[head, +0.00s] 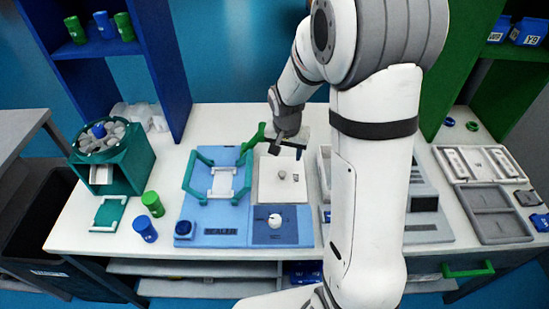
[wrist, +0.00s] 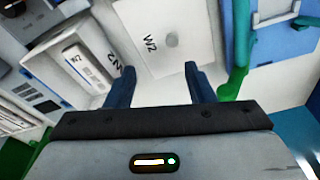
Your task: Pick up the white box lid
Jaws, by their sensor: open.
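The white box lid (head: 270,190) is a flat white square with a small round grey knob, lying right of the blue sealer. In the wrist view the lid (wrist: 150,25) bears a "W2" mark and its knob is ahead of the fingers. My gripper (head: 285,150) is above the back part of the lid. In the wrist view my gripper (wrist: 159,70) is open, with two blue fingers apart and nothing between them. The arm hides the area just right of the lid in the head view.
The blue sealer (head: 212,222) with a teal frame stands left of the lid. A white container with a "W2" item (wrist: 85,68) sits beside the lid in the wrist view. A green handle (wrist: 238,65) is close to the right finger. Grey trays (head: 490,215) stand at the right.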

